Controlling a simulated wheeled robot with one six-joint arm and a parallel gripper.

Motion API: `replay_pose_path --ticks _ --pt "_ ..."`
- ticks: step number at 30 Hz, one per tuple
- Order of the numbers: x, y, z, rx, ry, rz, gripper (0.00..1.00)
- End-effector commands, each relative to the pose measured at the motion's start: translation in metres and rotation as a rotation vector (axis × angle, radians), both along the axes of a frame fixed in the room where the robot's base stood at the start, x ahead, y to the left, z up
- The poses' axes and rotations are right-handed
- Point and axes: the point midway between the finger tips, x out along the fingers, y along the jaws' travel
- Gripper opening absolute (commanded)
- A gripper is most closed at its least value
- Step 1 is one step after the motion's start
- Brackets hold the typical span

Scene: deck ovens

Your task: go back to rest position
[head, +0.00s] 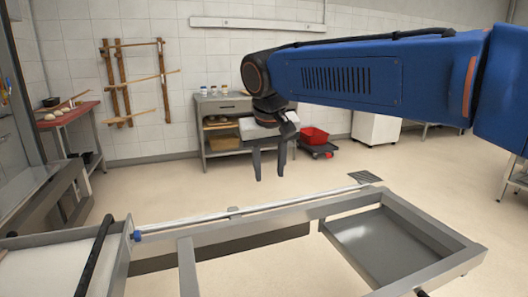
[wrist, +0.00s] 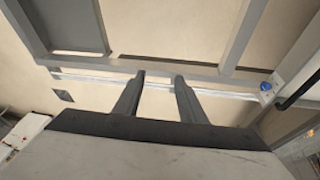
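My gripper (head: 271,178) hangs from the end of my blue arm, near the middle of the head view, with its two dark fingers pointing down. The fingers are apart with nothing between them. In the wrist view my gripper (wrist: 158,76) also shows its two fingers parted and empty, with pale floor and part of a metal frame behind them. My arm reaches in from the right side of the head view.
A grey metal frame (head: 187,265) with a tray (head: 395,240) on its right fills the foreground. At the back are a workbench (head: 224,105), a red bin (head: 313,136) on a low dolly, a wooden wall rack (head: 113,85) and a red-topped table (head: 70,115). The floor between is clear.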

Motion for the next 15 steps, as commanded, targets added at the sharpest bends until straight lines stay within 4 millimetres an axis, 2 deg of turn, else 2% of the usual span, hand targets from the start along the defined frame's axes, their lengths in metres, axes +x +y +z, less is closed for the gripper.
replay_pose_path --ticks 1,6,15 --pt "-0.008 -0.025 -0.004 0.008 0.000 -0.016 0.37" --pt "-0.037 -0.091 -0.023 0.027 -0.003 -0.045 0.37" --pt "-0.104 -0.185 -0.073 0.060 -0.018 -0.105 0.37"
